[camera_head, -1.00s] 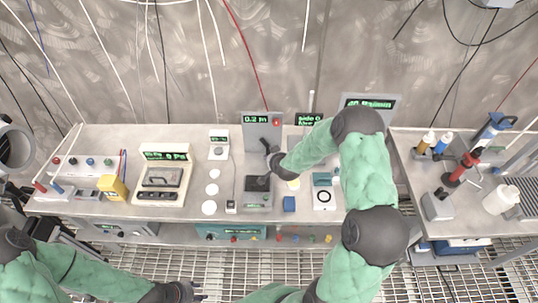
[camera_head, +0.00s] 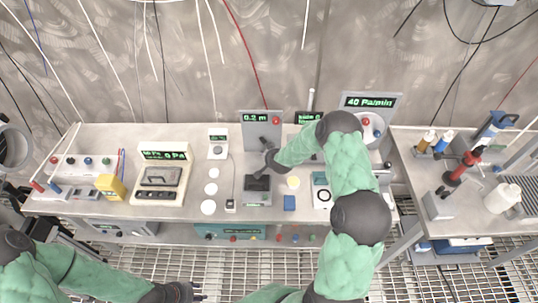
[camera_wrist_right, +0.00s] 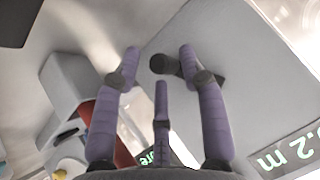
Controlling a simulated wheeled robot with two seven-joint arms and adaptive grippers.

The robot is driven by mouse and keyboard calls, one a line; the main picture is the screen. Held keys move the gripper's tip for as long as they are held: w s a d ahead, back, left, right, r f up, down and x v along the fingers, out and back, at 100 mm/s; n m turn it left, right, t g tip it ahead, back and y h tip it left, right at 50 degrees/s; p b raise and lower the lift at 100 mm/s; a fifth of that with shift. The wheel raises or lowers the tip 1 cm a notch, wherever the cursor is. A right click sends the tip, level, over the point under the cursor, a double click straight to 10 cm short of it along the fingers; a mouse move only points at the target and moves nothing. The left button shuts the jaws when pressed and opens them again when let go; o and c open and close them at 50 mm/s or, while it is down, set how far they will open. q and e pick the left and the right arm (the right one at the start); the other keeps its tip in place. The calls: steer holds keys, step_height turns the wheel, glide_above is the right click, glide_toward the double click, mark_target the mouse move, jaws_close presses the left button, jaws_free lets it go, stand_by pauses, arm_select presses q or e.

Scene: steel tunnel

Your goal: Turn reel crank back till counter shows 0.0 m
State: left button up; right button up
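The reel unit (camera_head: 262,145) is a grey panel at the back of the bench, and its green counter (camera_head: 256,118) reads 0.2 m. The counter also shows, turned, at the right edge of the right wrist view (camera_wrist_right: 285,150). My right gripper (camera_head: 265,163) is in front of the panel and hides most of the crank in the head view. In the right wrist view its purple fingers (camera_wrist_right: 160,70) are spread, with a black crank knob (camera_wrist_right: 162,63) between the tips, close to one fingertip. My left gripper (camera_head: 190,292) is low in the head view, empty, fingers apart, away from the bench.
A gauge box (camera_head: 163,178) and a yellow device (camera_head: 111,186) stand to the left. A second bench (camera_head: 470,215) holds bottles and tools. Cables hang along the wall.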

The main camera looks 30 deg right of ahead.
jaws_close()
steer(key=shift+s+p, duration=0.1)
steer(key=shift+p, duration=0.25)
